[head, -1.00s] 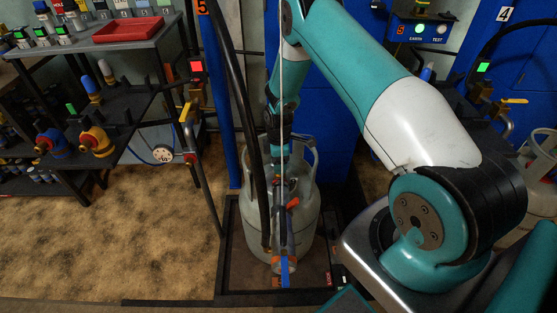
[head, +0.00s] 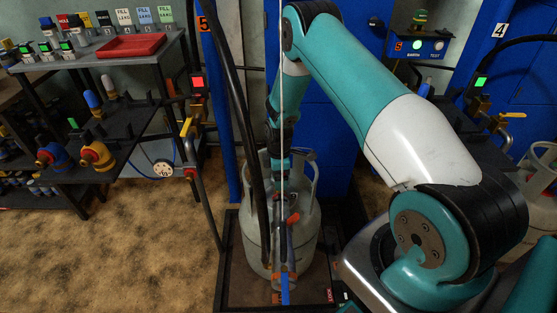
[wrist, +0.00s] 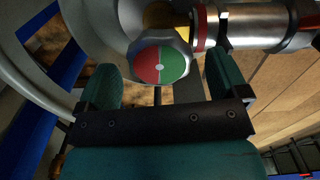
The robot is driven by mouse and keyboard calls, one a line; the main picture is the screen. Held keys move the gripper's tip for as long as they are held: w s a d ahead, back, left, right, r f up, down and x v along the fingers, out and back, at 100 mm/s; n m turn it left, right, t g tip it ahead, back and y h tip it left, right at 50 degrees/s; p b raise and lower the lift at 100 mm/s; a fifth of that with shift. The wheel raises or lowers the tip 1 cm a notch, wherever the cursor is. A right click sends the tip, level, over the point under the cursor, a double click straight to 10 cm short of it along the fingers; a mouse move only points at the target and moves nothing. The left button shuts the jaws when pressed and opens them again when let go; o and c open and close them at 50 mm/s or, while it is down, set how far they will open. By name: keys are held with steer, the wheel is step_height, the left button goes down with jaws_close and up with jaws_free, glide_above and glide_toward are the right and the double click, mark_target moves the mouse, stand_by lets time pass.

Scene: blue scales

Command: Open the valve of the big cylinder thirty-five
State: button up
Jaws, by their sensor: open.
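The big grey cylinder (head: 306,231) stands upright on a dark platform in the head view, its collar around the top. In the wrist view its valve knob (wrist: 160,62), with a red and green face, sits between the two teal fingers of my gripper (wrist: 162,82). The gripper is open, one finger on each side of the knob; I cannot tell whether either touches it. A metal connector (wrist: 258,27) runs from the valve to the right. In the head view my arm and a hose hide most of the valve and the gripper.
A black hose (head: 247,120) hangs down to the cylinder's left front. A blue post (head: 221,130) stands left of it. A shelf with a red tray (head: 131,46) is at left. Another cylinder (head: 543,178) is at far right. The brown floor at left is clear.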

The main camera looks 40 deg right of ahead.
step_height(320, 180, up, 17)
steer(key=p, duration=0.1)
stand_by(0.4)
steer(key=s+a+r+m+y, duration=0.1)
steer(key=s+a+r, duration=0.3)
steer(key=a+r, duration=0.3)
steer(key=s+a+r+m+y, duration=0.1)
steer(key=s+a+r+m, duration=0.1)
steer(key=s+a+r, duration=0.45)
steer(key=s+a+r+m+y, duration=0.1)
steer(key=s+a+r, duration=0.35)
steer(key=s, duration=0.45)
steer(key=s+a+r+m+y, duration=0.1)
steer(key=s+a+r, duration=0.4)
steer(key=s, duration=0.4)
step_height(320, 180, up, 12)
steer(key=p, duration=1.3)
steer(key=shift+a, duration=0.4)
